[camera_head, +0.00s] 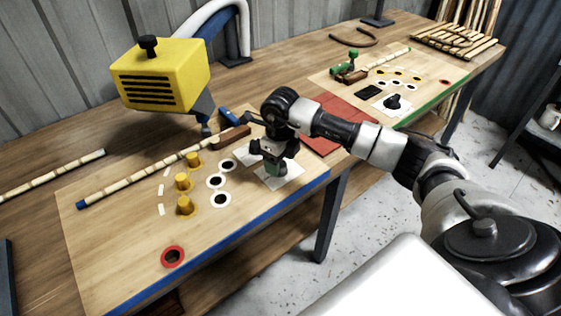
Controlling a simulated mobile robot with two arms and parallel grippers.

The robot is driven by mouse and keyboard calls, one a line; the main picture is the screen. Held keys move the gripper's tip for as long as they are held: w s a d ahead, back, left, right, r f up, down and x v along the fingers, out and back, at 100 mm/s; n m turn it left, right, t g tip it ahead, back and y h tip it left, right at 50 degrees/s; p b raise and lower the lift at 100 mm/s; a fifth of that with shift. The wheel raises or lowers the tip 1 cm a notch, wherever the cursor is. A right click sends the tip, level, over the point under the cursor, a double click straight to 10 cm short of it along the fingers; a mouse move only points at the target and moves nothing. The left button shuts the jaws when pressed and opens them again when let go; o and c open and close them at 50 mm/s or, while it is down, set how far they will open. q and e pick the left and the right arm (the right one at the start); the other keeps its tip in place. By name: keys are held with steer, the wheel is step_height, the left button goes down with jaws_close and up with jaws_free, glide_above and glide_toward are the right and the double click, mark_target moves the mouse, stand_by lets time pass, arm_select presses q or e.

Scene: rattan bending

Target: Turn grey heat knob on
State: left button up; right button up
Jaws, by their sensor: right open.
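My right gripper (274,166) reaches in from the right and points down over a white square plate (288,182) on the near, blue-edged board. It is open. The gripper covers the middle of this plate, so I cannot clearly make out a grey knob there or tell whether the fingers touch one. A dark knob (393,101) stands on a similar white plate on the far, green-edged board. A yellow heater box (160,75) with black slots and a black knob (148,46) on top stands behind the near board. My left gripper is out of view.
Yellow pegs (184,182) and black-centred white rings stand left of the gripper. A rattan pole (140,181) lies behind them, its right end by a brown block (231,138). A red mat (325,143) lies between the boards. The near board's front left is mostly clear.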

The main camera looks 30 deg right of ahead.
steer(key=shift+f, duration=0.85)
steer(key=c, duration=0.9)
steer(key=shift+c, duration=0.2)
